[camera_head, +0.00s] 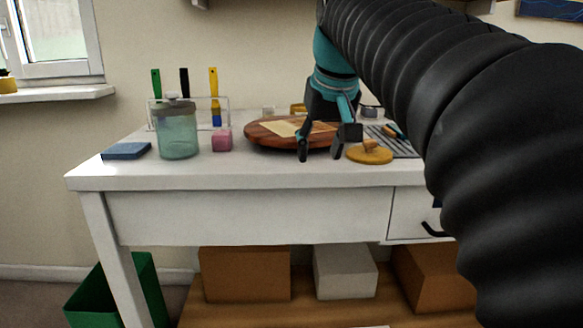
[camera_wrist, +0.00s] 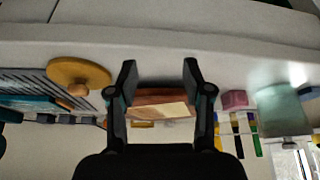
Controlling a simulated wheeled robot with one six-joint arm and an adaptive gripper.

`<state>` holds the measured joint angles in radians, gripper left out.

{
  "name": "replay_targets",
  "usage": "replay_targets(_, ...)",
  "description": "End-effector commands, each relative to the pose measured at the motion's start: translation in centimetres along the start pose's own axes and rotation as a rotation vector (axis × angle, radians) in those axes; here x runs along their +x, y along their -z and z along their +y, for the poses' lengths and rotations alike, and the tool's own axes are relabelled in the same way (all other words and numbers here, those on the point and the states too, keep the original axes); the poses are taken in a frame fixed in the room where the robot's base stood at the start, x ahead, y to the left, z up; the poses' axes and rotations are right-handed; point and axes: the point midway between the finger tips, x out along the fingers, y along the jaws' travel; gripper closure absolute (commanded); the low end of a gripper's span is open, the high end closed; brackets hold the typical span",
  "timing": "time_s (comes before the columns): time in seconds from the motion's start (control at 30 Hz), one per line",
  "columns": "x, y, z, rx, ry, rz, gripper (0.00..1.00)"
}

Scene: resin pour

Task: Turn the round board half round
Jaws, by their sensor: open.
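The round board (camera_head: 265,138) is a reddish-brown wooden disc on the white table, with a pale tan rectangular patch (camera_head: 284,128) on its top. My gripper (camera_head: 320,156) is open, its two fingers apart and pointing down at the near right part of the board. Its fingers and arm hide part of the board's right side. In the wrist view, which is upside down, the board (camera_wrist: 150,97) shows between the two open fingers (camera_wrist: 159,76). Nothing is held. I cannot tell whether a fingertip touches the rim.
A yellow round lid (camera_head: 369,155) with a knob lies just right of the gripper, by a dark rack (camera_head: 405,147). A pink cube (camera_head: 222,140), a greenish jar (camera_head: 178,138) and a blue block (camera_head: 126,151) stand left. Brushes hang on a rack behind. The table's front strip is clear.

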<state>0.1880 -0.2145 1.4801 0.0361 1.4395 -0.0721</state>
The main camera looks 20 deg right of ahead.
Motion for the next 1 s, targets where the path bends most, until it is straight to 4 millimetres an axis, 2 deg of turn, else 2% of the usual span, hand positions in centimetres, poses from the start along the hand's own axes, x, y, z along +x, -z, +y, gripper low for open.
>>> replay_targets(0.23,1.5,-2.0,-0.6,-0.007,0.003,0.003,0.50)
replay_targets(0.6,1.7,-2.2,-0.7,-0.008,0.004,0.005,0.50)
replay_targets(0.67,1.7,-2.3,-0.7,-0.008,0.004,0.005,0.62)
replay_targets(0.8,2.2,-3.3,-1.1,-0.012,0.006,0.006,0.97)
replay_targets(0.87,2.9,-4.4,-1.4,-0.017,0.008,0.008,1.00)
replay_targets(1.0,5.3,-8.6,-2.5,-0.035,0.016,0.016,1.00)
